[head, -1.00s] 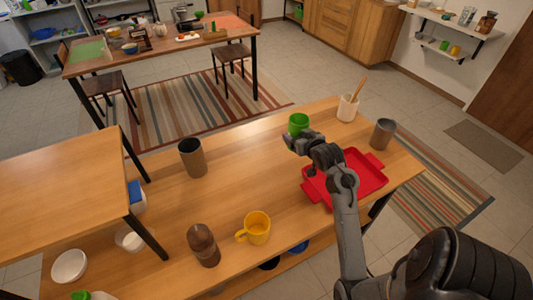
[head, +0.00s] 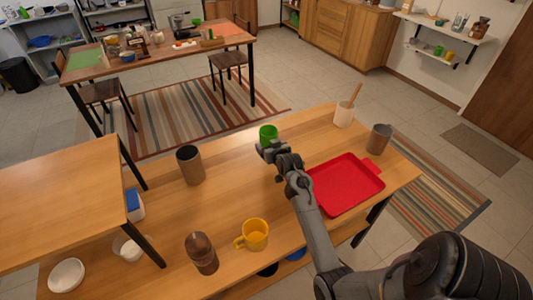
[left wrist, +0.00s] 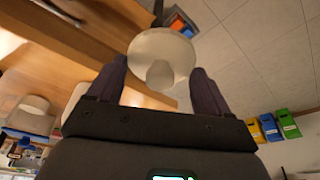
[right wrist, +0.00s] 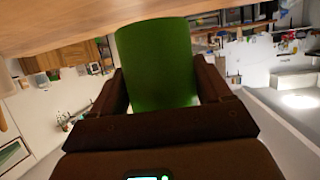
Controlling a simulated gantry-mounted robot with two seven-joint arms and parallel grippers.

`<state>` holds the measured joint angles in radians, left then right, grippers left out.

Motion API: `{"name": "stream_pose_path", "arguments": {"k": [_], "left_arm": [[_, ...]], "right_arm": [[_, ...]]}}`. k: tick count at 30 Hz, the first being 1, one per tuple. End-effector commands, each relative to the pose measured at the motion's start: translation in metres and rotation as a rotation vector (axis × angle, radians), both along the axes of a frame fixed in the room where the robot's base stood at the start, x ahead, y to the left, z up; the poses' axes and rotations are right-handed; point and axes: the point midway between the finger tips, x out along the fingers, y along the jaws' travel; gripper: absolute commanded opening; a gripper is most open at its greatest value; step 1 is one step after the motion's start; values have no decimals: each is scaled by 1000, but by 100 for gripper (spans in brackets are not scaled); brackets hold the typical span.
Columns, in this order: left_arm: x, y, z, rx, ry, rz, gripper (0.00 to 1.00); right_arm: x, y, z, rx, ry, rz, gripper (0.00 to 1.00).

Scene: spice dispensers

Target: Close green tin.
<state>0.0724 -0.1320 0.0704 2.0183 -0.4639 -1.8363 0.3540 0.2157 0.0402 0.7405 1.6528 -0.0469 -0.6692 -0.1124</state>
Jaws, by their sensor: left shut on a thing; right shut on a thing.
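The green tin (head: 268,130) is near the table's back edge, at the fingers of my right gripper (head: 268,149). In the right wrist view the tin (right wrist: 155,55) fills the space between the fingers, and the gripper is shut on its side. Its opening is too small to make out in the head view. My left gripper (left wrist: 158,75) shows only in the left wrist view. It is shut on a pale round piece with a knob-like stub (left wrist: 160,50), which looks like a lid. The left gripper is outside the head view.
A red tray (head: 345,186) lies to the right of my right arm. A white utensil pot (head: 343,114) and grey cup (head: 379,138) stand behind it. A brown cup (head: 190,164), brown jar (head: 201,253) and yellow mug (head: 254,235) stand left. The table's middle is clear.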

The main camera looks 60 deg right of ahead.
Motion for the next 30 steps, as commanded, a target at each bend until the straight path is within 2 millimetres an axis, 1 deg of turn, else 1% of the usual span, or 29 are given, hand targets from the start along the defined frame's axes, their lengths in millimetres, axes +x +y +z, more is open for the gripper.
{"name": "stream_pose_path", "arguments": {"k": [1,4,16,25,30], "left_arm": [[0,0,1,0,0,0,50],[0,0,1,0,0,0,50],[0,0,1,0,0,0,50],[0,0,6,0,0,0,50],[0,0,6,0,0,0,50]], "right_arm": [[6,0,-1,0,-2,1,15],[11,0,-5,-2,-2,1,15],[12,0,-8,-1,0,0,15],[11,0,-41,1,-1,0,15],[11,0,-46,-2,-2,0,15]]}}
